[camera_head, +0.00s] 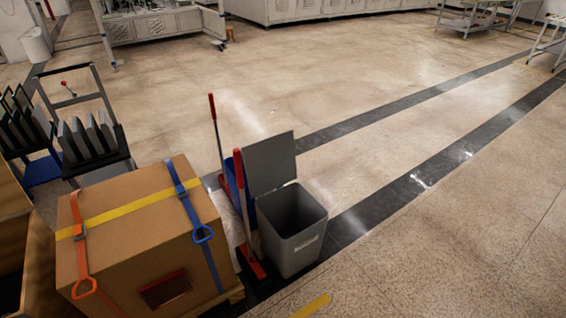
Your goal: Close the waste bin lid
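A grey waste bin (291,240) stands on the floor a little right of the picture's middle, near the bottom. Its dark grey lid (269,163) is open and stands up nearly vertical at the bin's far side. The bin's opening faces up and its dark inside shows. A small light label is on its front wall. Neither of my grippers shows in the head view.
A strapped cardboard box (140,235) stands left of the bin. A red-handled broom (244,215) and a blue item stand between them. A cart with dark panels (88,137) is farther left. The floor right of and beyond the bin is clear.

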